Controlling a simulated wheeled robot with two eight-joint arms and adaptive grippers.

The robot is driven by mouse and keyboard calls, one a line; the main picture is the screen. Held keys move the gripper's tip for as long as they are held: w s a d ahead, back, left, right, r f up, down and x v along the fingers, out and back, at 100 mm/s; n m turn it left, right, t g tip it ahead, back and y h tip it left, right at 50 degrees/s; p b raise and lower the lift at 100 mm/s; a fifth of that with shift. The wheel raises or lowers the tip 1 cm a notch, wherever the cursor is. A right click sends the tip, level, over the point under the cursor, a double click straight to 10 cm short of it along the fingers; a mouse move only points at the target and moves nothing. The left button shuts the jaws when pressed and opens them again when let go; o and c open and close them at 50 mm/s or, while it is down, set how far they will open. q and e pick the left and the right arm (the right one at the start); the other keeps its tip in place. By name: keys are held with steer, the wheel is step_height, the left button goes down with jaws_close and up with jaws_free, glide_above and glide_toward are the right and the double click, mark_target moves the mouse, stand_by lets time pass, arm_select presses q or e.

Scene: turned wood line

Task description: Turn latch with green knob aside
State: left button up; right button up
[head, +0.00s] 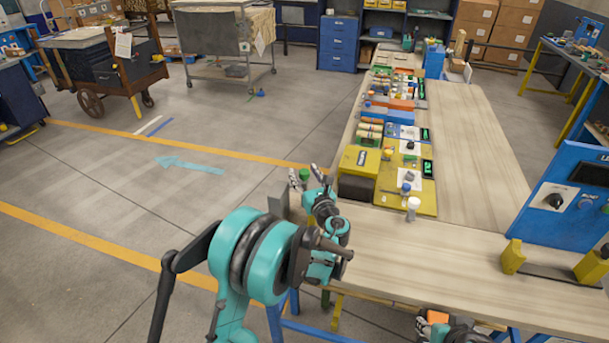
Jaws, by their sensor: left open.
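A small green knob (304,174) shows at the left edge of the workbench, near its corner. The latch under it is mostly hidden behind my left arm. My left gripper (306,179) is open, with one finger on the left of the knob and one on the right. I cannot tell whether the fingers touch it. Part of my right arm's end (440,326) shows at the bottom edge, and its jaws are not clear.
The wooden workbench (465,250) has free room in front. A yellow board (420,203) with a yellow box (360,160) and small parts stands behind the knob. A blue panel (560,205) with a black dial stands at right. A grey plate (279,200) stands beside my left gripper.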

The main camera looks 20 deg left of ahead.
arm_select(q)
steer(key=shift+c, duration=0.3)
jaws_close()
